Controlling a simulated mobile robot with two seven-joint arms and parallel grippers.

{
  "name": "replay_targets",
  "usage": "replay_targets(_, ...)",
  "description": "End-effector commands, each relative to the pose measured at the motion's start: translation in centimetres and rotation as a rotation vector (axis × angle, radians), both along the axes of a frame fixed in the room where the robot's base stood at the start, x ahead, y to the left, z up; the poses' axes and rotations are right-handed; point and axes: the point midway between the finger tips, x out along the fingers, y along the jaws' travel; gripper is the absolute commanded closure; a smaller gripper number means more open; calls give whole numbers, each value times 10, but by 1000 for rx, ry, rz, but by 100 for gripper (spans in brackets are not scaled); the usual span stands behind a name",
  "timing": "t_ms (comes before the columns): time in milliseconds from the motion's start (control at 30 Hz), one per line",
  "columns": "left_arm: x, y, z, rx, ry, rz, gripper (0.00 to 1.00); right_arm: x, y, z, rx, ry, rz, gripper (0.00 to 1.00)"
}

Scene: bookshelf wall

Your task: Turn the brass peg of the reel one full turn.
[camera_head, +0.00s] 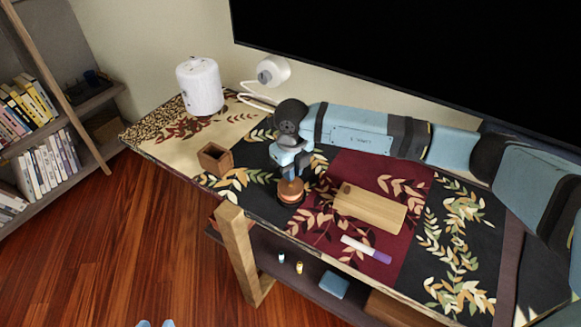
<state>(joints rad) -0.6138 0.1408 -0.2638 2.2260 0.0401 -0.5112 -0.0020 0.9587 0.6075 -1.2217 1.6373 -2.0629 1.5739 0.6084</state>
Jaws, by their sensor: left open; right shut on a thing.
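The reel (291,196) stands on the patterned table runner near the table's front edge. It has a brown body with a paler band and a dark base. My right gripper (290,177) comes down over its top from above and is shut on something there. I take this to be the brass peg, but the fingers hide it and its turn angle cannot be read. Two pale blue tips of my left gripper (156,323) show at the bottom edge of the picture, apart and empty, over the floor and far from the reel.
A wooden board (369,208) and a white-purple marker (366,249) lie right of the reel. A square wooden cup (215,159) stands left. A white cylinder (200,86) and a white lamp (273,71) are behind. A dark screen (430,60) hangs behind my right arm.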

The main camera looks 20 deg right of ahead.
Motion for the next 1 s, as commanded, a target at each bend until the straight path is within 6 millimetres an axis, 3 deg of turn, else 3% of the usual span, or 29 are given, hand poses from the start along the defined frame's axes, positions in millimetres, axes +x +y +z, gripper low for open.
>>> replay_targets(567,0,0,-1,2,3,0,57,0,-1,0,0,-1,-34,100)
replay_targets(600,0,0,-1,2,3,0,57,0,-1,0,0,-1,-34,80)
replay_targets(700,0,0,-1,2,4,1,57,0,-1,0,0,-1,-33,59)
replay_targets(1000,0,0,0,1,3,0,57,0,-1,2,0,-1,-33,59)
